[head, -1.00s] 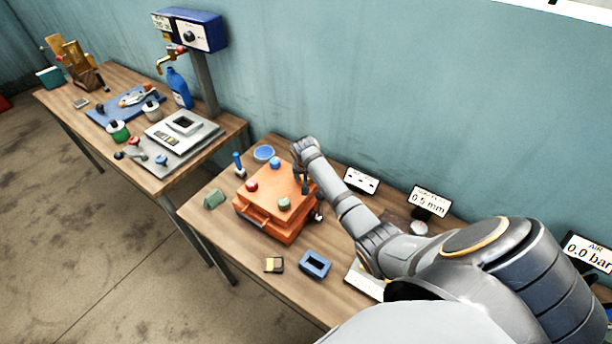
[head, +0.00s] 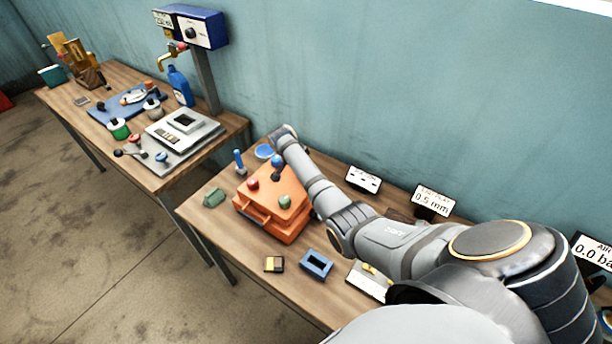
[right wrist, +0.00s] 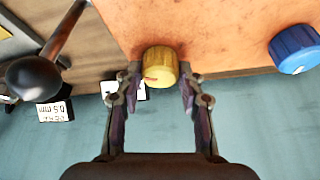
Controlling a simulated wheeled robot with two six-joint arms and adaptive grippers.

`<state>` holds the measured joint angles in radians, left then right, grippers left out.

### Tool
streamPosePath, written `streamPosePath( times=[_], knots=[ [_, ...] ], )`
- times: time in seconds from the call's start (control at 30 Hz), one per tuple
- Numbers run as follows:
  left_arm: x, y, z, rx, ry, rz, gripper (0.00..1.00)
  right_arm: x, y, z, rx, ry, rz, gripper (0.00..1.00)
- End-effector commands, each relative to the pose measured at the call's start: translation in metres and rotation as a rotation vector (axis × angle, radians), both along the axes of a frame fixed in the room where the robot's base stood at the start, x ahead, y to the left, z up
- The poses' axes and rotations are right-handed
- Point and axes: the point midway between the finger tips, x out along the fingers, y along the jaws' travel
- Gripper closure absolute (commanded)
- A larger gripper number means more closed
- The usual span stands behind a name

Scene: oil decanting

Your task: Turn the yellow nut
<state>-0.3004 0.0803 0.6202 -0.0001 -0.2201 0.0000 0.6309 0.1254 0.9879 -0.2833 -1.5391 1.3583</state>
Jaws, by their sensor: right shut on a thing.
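The yellow nut (right wrist: 160,66) is a short ribbed cylinder at the edge of the orange block (right wrist: 225,25) in the right wrist view. The fingers of my right gripper (right wrist: 160,76) stand on both sides of it, shut on it. In the head view the orange block (head: 265,212) sits on the near table, with my right arm reaching over its far right side. The nut is hidden there. My left gripper is not in view.
A blue knob (right wrist: 296,48) is right of the nut. A black ball-ended lever (right wrist: 36,76) is at the left. On the near table are a blue frame (head: 316,264), a green block (head: 214,197) and display signs (head: 433,200) along the wall.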

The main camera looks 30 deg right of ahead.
Motion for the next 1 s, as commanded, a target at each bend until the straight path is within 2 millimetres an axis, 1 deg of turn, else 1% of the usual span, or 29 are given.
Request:
streamPosePath(
  times=[0.03, 0.3, 0.77, 0.8, 0.93, 1.0],
  knots=[
    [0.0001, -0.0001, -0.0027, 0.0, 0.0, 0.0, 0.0, 0.0016, -0.0003, 0.0002, -0.002, -0.003, -0.018, 0.93],
    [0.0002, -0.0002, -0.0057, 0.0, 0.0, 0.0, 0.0, 0.0018, -0.0002, 0.001, -0.001, -0.003, -0.081, 0.93],
    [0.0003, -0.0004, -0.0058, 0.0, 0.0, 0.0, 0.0, 0.0015, -0.0001, 0.0013, -0.001, -0.003, -0.091, 0.93],
    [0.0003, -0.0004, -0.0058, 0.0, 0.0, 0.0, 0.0, 0.0015, -0.0001, 0.0013, 0.0, -0.003, -0.091, 0.56],
    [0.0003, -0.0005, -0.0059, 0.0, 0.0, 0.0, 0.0, 0.0012, -0.0001, 0.0009, 0.0, -0.003, -0.09, 0.39],
    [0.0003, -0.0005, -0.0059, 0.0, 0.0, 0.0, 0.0, 0.001, -0.0001, 0.0007, 0.0, -0.002, -0.09, 0.39]
  ],
)
